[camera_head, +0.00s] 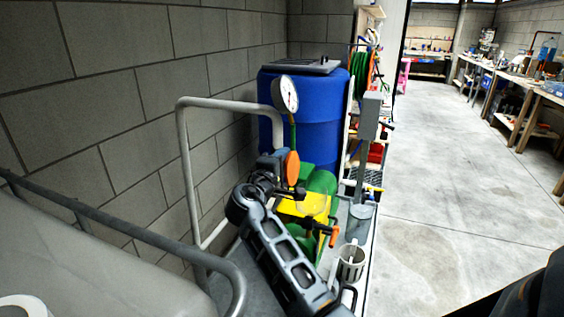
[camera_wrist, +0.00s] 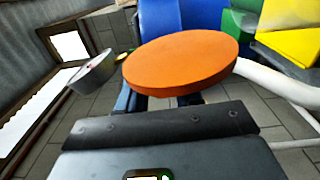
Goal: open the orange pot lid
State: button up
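The orange lid (camera_head: 292,168) is a round disc that stands tilted beside a small blue part, below a pressure gauge. In the wrist view the orange lid (camera_wrist: 180,62) fills the middle as a thick disc. My gripper (camera_head: 272,182) is close to the lid, to its lower left in the head view. In the wrist view two dark fingers of my gripper (camera_wrist: 160,102) show apart, with a gap between them. Their tips are hidden behind the lid, and I cannot tell whether they touch it. The pot's body is not clearly seen.
A blue barrel (camera_head: 320,120) is behind. Green and yellow parts (camera_head: 303,205) and a grey mug (camera_head: 351,262) are to the right. The floor (camera_head: 455,200) at right is clear.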

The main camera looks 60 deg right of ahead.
jog(key=shift+o, duration=0.9)
jog(key=s+a+b, duration=0.1)
jog(key=a, duration=0.6)
jog(key=shift+a, duration=0.35)
jog(key=shift+s, duration=0.1)
